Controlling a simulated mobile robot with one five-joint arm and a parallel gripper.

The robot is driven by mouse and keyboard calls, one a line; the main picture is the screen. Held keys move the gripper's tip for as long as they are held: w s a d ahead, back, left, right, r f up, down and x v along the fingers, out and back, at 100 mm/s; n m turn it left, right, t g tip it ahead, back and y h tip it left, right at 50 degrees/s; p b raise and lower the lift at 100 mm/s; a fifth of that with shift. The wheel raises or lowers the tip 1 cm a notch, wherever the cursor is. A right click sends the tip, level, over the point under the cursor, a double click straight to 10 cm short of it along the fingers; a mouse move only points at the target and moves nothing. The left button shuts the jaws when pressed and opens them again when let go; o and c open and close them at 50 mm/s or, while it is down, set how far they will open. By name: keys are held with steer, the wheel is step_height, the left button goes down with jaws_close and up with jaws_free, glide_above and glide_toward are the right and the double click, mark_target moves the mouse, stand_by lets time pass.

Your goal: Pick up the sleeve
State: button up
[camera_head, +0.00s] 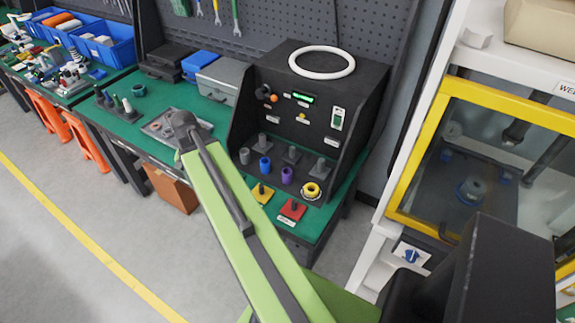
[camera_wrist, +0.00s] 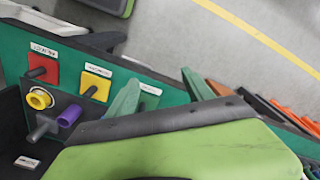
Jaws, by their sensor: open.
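Several sleeves stand on the dark test stand's ledge in the head view. They are a grey one (camera_head: 244,156), a blue one (camera_head: 265,167), a purple one (camera_head: 287,175) and a yellow ring-like one (camera_head: 311,190). I cannot tell which the task means. In the wrist view the purple sleeve (camera_wrist: 69,116) and yellow one (camera_wrist: 40,98) show at the left, apart from my gripper. My gripper (camera_wrist: 163,84) is open and empty, its pale green fingers spread over the bench edge. My arm link covers the lower part of that view. The gripper's tips are not clear in the head view.
A yellow plate (camera_head: 262,193) and a red plate (camera_head: 293,210), each with a peg, lie on the green bench (camera_head: 240,186). The dark test stand (camera_head: 345,85) carries a white ring (camera_head: 321,62). A yellow-framed cabinet (camera_head: 436,105) stands right.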

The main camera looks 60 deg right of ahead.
steer(key=s+d+r+m+p, duration=0.2)
steer(key=s+d+r+m, duration=0.15)
steer(key=d, duration=0.35)
steer(key=s+d+r+m+p, duration=0.25)
steer(key=s+d, duration=0.25)
steer(key=d, duration=0.3)
step_height(320, 180, up, 3)
steer(key=m+p, duration=0.2)
steer(key=m, duration=0.4)
glide_above(287, 173)
steer(key=s+a, duration=0.1)
step_height(287, 173, down, 18)
steer(key=b, duration=1.8)
steer(key=shift+a+f, duration=0.15)
steer(key=shift+c, duration=0.2)
jaws_close()
